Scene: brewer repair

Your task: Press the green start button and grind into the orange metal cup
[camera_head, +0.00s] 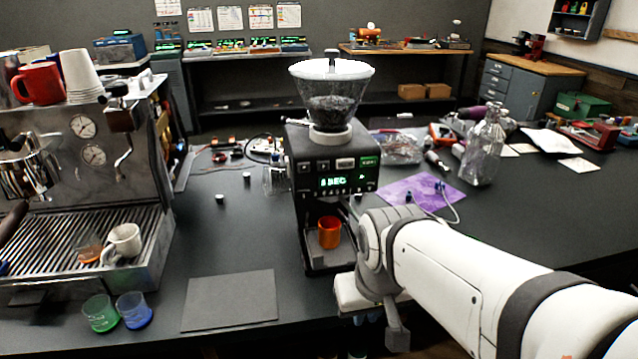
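The black coffee grinder (318,155) stands upright in the middle of the table, with a clear bean hopper (334,95) on top. Its front has a lit green display (346,181) and a green-lit button (370,161) at the upper right of the panel. The orange metal cup (329,232) stands upright on the grinder's base, under the spout area. My white arm reaches in from the lower right, and its wrist is just right of the grinder's base. My gripper's fingertips are hidden or too unclear to make out, so its opening cannot be seen.
An espresso machine (128,150) stands at the left, with a white mug on its tray. A green cup (100,314), a blue cup (134,311) and a dark flat mat (231,300) lie in front. A glass bottle (483,148) and purple cloth (408,192) are at the right.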

